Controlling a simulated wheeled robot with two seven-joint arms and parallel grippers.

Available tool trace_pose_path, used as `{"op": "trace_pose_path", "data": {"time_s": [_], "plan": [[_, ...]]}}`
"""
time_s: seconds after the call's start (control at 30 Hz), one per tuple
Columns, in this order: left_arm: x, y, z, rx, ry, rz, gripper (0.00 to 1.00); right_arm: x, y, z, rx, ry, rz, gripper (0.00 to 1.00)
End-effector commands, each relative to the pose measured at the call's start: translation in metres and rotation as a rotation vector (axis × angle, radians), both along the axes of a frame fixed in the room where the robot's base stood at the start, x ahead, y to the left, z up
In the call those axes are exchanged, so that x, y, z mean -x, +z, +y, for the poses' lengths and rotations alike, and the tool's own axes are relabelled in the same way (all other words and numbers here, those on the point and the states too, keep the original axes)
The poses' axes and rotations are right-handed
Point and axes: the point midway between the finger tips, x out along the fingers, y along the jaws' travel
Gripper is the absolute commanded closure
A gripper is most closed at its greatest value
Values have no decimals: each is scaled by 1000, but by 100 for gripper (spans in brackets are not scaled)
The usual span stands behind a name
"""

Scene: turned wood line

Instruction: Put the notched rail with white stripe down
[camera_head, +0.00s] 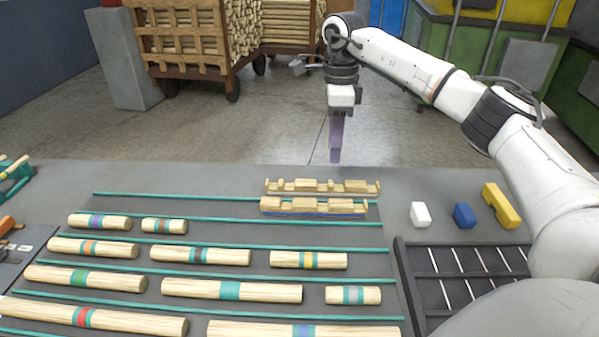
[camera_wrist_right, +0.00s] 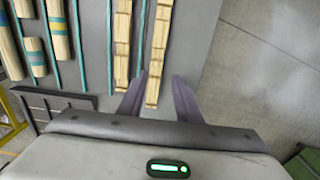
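The notched rail with white stripe (camera_head: 322,186) is pale wood with blocky notches and a thin whitish line along its front lower edge. It lies flat at the back of the grey table, behind a similar notched rail with a blue stripe (camera_head: 313,206). My right gripper (camera_head: 336,158) points down, above and behind the rails, with nothing held. In the right wrist view its two purple fingers (camera_wrist_right: 159,88) are apart, and the end of the white-striped rail (camera_wrist_right: 158,55) shows in the gap, below them. My left gripper is not in view.
Several striped turned rods (camera_head: 232,290) lie in rows between teal strips. At the right are a black rack (camera_head: 430,290) and white (camera_head: 420,214), blue (camera_head: 464,215) and yellow (camera_head: 500,206) blocks. The back table strip is bare. Wood-filled carts (camera_head: 190,45) stand on the floor behind.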

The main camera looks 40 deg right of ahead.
Motion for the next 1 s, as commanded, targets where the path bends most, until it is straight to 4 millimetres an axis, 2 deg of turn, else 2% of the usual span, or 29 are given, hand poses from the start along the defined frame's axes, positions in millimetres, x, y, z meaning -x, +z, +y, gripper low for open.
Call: {"op": "trace_pose_path", "data": {"time_s": [0.1,0.3,0.47,0.7,0.8,1.0], "plan": [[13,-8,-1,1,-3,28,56,2,-20,0,0,0,6,69],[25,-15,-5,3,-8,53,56,1,-44,0,0,1,4,69],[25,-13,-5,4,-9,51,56,1,-56,2,0,1,4,69],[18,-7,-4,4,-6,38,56,1,-91,4,0,0,4,69],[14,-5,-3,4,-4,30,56,1,-98,4,-1,0,2,69],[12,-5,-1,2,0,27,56,1,-98,4,-1,0,2,69]]}}
